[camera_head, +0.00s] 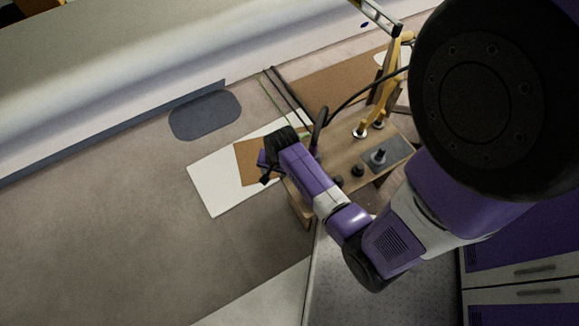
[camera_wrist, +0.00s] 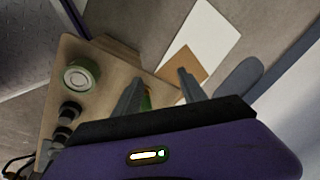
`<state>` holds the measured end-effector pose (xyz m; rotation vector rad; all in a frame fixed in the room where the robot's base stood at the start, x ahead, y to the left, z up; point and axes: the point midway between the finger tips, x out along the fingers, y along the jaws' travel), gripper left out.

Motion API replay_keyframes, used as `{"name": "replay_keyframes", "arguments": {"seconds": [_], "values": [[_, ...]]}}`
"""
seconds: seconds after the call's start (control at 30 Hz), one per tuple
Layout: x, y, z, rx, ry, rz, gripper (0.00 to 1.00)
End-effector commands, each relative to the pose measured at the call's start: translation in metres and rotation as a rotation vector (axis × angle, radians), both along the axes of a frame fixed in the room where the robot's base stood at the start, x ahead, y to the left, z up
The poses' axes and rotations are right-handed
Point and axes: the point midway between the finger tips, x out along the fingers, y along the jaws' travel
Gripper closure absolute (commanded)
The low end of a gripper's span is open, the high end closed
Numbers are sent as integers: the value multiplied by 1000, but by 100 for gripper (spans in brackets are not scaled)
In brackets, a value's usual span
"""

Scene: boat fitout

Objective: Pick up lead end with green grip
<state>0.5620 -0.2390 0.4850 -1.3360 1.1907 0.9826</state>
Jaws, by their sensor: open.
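My gripper (camera_wrist: 159,80) is open in the wrist view, its two fingers apart over the edge of a wooden bench top (camera_wrist: 115,75). A small green and orange-brown piece (camera_wrist: 146,101) shows between the finger bases, mostly hidden; it may be the green grip, but I cannot tell. It appears apart from the right finger; contact with the left is unclear. In the head view my gripper (camera_head: 266,168) hangs beside the left end of the bench (camera_head: 343,150). A black lead (camera_head: 345,103) arcs above the bench, and its end is hidden near my wrist.
A green-rimmed round roll (camera_wrist: 80,75) and black knobs (camera_wrist: 69,112) stand on the bench. A white board (camera_head: 211,190) with a brown sheet lies left.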

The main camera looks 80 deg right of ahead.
Motion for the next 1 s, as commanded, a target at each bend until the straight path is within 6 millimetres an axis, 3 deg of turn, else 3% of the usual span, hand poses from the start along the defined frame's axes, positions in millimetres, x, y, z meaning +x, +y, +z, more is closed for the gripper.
{"name": "replay_keyframes", "arguments": {"seconds": [0.03, 0.1, 0.3, 0.67, 1.0], "values": [[-6, -25, -3, 28, 30, -69, 51], [-17, -47, -3, 72, 71, -146, 51], [-40, -79, 1, 142, 141, -275, 51], [-43, -82, -30, 154, 153, -290, 51], [-42, -83, -73, 152, 152, -290, 51]]}}
